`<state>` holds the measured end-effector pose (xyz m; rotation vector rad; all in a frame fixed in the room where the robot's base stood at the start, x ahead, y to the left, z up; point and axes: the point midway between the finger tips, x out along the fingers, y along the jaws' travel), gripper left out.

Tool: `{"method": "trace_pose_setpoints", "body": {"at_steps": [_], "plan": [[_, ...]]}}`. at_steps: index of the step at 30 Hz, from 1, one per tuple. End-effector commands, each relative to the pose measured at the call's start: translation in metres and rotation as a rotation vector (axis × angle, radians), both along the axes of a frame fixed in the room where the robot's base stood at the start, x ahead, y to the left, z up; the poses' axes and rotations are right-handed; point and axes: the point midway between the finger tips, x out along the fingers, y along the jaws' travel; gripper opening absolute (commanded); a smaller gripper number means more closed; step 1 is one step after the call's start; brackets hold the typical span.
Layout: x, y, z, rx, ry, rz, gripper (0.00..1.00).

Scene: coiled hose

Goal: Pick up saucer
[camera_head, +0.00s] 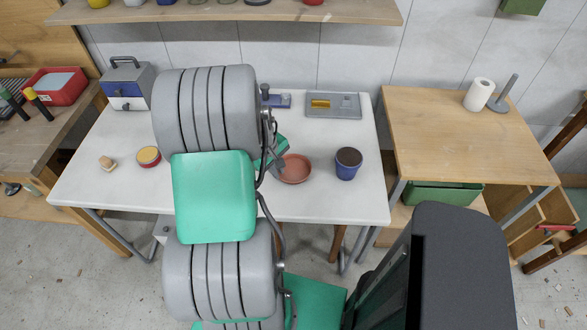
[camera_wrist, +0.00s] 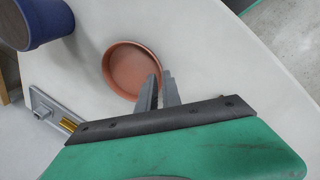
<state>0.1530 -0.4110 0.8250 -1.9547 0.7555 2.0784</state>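The saucer is a round, shallow, terracotta-coloured dish (camera_head: 294,169) on the white table, left of a blue pot. In the wrist view the saucer (camera_wrist: 128,70) shows from above and looks empty. My gripper (camera_wrist: 161,75) is at the saucer's rim, its two grey fingertips close together with the rim's edge at or between them. I cannot tell whether the fingers grip the rim or only stand around it. In the head view my gripper (camera_head: 279,168) is at the saucer's left edge, partly hidden by my arm.
The blue pot (camera_head: 348,163) with dark contents stands close right of the saucer. A grey tray with a yellow item (camera_head: 333,105) lies behind. A red-and-yellow tin (camera_head: 149,156) and a small wooden piece (camera_head: 106,162) are at the left. The table's front is clear.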

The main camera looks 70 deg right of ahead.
Motion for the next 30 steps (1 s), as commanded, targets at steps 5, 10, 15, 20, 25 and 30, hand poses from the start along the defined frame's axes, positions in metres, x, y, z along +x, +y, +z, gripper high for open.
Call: {"method": "trace_pose_setpoints", "body": {"at_steps": [5, 10, 15, 20, 25, 30], "plan": [[-0.003, -0.006, -0.028, 0.003, 0.001, 0.0, 0.09], [-0.003, -0.007, -0.031, -0.001, -0.002, 0.0, 0.09], [-0.003, -0.007, -0.031, 0.0, -0.001, 0.0, 0.01], [-0.003, -0.007, -0.031, 0.0, -0.001, 0.0, 0.0], [-0.003, -0.007, -0.031, 0.0, -0.001, 0.0, 0.0], [-0.003, -0.007, -0.031, 0.0, -0.001, 0.0, 0.0]]}}
